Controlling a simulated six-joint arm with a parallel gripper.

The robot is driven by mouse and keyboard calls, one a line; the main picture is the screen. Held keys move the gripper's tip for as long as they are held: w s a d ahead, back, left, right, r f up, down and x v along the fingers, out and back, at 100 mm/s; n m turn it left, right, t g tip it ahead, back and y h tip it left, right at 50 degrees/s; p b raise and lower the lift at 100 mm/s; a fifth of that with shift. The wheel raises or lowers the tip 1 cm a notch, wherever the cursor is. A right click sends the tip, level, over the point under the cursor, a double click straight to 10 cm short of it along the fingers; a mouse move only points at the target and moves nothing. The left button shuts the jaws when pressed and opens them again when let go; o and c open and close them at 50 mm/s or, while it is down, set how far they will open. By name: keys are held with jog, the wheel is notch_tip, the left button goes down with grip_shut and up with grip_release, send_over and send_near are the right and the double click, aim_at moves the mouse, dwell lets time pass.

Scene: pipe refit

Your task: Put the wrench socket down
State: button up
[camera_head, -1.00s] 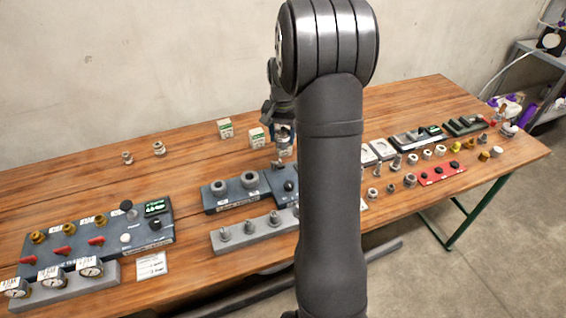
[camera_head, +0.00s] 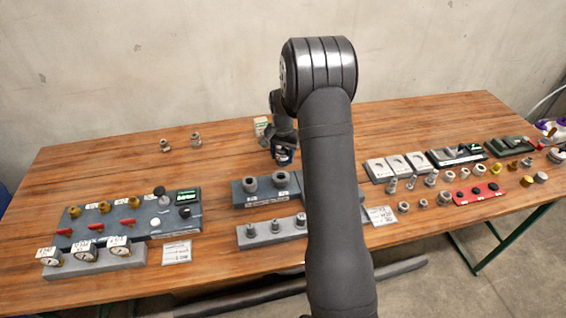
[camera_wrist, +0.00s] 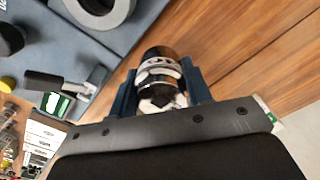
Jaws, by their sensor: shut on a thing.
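The wrench socket (camera_wrist: 160,68), a short cylinder with dark and bright metal bands, sits between the blue jaws of my gripper (camera_wrist: 160,88) in the wrist view. My gripper (camera_head: 284,158) is shut on it. In the head view the gripper is behind the dark block with grey rings, and the socket is too small there to make out clearly. The socket's lower end is hard to see, so I cannot tell whether it touches anything.
The dark block (camera_head: 265,203) with grey rings stands just in front; one ring (camera_wrist: 100,8) shows in the wrist view. Two metal fittings (camera_head: 180,143) stand back left. Bare wood (camera_head: 110,160) lies left.

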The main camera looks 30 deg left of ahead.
aim_at(283, 149)
jog(key=shift+f, duration=1.9)
jog(key=shift+f, duration=0.2)
jog(key=o, duration=0.9)
jog(key=shift+r, duration=0.1)
notch_tip(283, 149, up, 11)
jog(key=shift+r, duration=0.6)
jog(key=shift+c, duration=0.6)
